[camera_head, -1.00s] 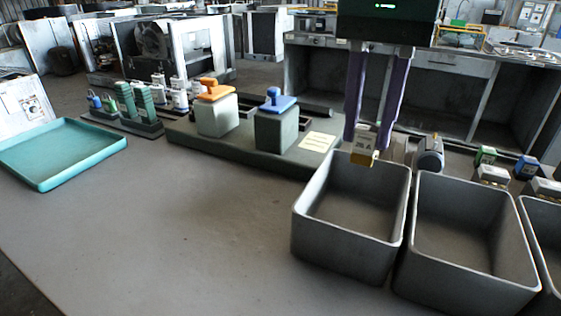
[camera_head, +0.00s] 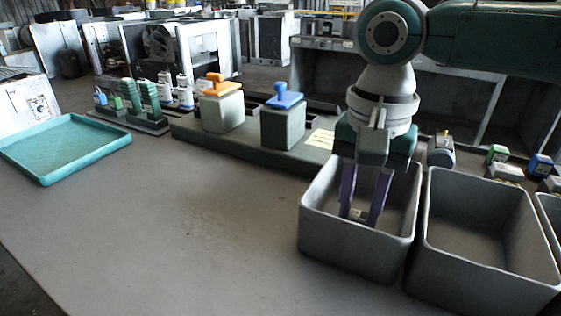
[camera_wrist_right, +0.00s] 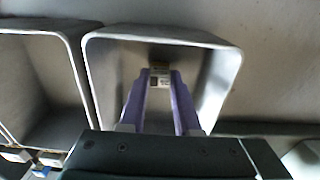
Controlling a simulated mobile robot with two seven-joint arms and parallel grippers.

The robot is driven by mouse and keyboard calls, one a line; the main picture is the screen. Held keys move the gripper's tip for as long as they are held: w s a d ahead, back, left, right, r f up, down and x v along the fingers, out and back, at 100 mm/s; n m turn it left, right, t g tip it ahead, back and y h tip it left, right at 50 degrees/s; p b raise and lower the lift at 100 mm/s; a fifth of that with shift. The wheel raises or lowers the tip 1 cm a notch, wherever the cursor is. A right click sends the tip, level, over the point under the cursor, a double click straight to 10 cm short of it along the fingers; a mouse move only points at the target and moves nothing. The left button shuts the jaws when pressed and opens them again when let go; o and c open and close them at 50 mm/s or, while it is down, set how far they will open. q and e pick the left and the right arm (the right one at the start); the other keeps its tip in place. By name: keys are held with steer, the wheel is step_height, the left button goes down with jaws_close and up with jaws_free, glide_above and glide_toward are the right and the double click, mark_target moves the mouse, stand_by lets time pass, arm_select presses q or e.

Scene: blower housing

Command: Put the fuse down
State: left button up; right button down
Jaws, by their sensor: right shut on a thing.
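My right gripper (camera_head: 362,218) reaches down into the left grey bin (camera_head: 330,243) in the head view. Its purple fingers are shut on the fuse (camera_head: 356,214), a small pale block with a yellowish end, only partly visible. In the right wrist view the fuse (camera_wrist_right: 159,77) sits between the fingertips inside the bin (camera_wrist_right: 215,72). I cannot tell whether the fuse touches the bin floor. My left gripper is not in view.
Another grey bin (camera_head: 440,262) stands to the right, empty where visible. Behind are two lidded blocks with an orange handle (camera_head: 216,86) and a blue handle (camera_head: 284,97). A teal tray (camera_head: 62,150) lies at left. The front table (camera_head: 170,230) is clear.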

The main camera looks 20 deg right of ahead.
mark_target(357, 214)
steer(key=c, duration=0.6)
jaws_free()
steer(key=shift+f, duration=0.15)
steer(key=shift+r+p, duration=1.05)
steer(key=shift+r, duration=5.15)
